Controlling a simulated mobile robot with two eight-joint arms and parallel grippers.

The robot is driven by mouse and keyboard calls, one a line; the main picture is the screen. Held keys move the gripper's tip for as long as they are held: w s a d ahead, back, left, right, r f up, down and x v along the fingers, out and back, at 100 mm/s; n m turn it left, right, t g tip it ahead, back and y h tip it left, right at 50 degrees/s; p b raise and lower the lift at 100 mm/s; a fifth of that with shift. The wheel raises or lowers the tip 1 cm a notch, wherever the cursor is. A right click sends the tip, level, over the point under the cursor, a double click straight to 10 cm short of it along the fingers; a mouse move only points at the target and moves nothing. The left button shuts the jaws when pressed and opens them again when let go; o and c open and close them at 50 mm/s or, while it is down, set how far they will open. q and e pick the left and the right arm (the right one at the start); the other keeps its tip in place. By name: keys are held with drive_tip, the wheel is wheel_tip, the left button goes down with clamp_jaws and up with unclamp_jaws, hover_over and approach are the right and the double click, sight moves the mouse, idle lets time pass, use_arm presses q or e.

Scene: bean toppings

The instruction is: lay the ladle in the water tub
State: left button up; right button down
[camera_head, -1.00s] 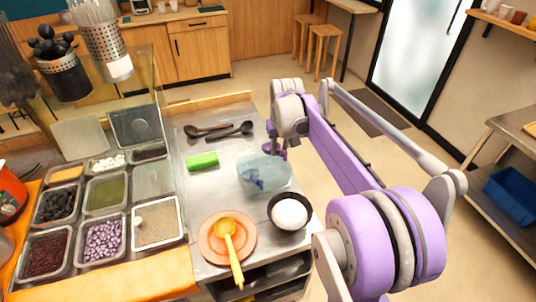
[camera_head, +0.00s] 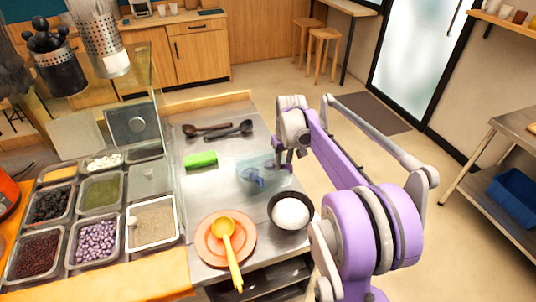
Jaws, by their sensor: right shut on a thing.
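The water tub (camera_head: 275,172) is a translucent pale blue tub on the steel counter. A dark blue shape (camera_head: 253,178) shows in or through its wall; I cannot tell what it is. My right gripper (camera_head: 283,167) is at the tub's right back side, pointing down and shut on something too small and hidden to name. I cannot tell whether it touches the tub. A yellow ladle (camera_head: 229,243) lies on an orange plate (camera_head: 208,250) at the counter's front, its handle over the front edge. Two dark ladles or spoons (camera_head: 207,130) (camera_head: 236,129) lie at the back. My left gripper is not in view.
A dark bowl with white contents (camera_head: 291,212) stands in front of the tub, near my right arm. A green block (camera_head: 200,159) lies left of the tub. Topping trays (camera_head: 97,239) fill the left side, below a glass guard.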

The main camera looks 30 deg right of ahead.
drive_tip(key=shift+w+f, duration=0.1)
drive_tip(key=shift+f, duration=0.05)
drive_tip(key=c, duration=0.6)
unclamp_jaws()
drive_tip(key=r, duration=0.3)
drive_tip(key=s+r, duration=0.1)
drive_tip(key=r, duration=0.6)
drive_tip(key=shift+s+a+r, duration=0.15)
drive_tip(key=shift+r, duration=0.25)
drive_tip(key=s+a+f+n+t, duration=0.1)
drive_tip(key=s+a+f, duration=0.1)
drive_tip(key=s+a, duration=0.3)
drive_tip(key=s+a+f+t, duration=0.1)
drive_tip(key=s+a, duration=0.2)
drive_tip(key=a, duration=0.4)
drive_tip(key=s+a+f, duration=0.3)
drive_tip(key=s, duration=0.1)
drive_tip(key=s+a+f+n+t, duration=0.1)
drive_tip(key=s+a+f, duration=0.2)
drive_tip(key=s+f, duration=0.1)
drive_tip(key=s+a+f+t, duration=0.1)
drive_tip(key=s+a+f, duration=0.3)
drive_tip(key=s, duration=0.1)
drive_tip(key=shift+n, duration=0.3)
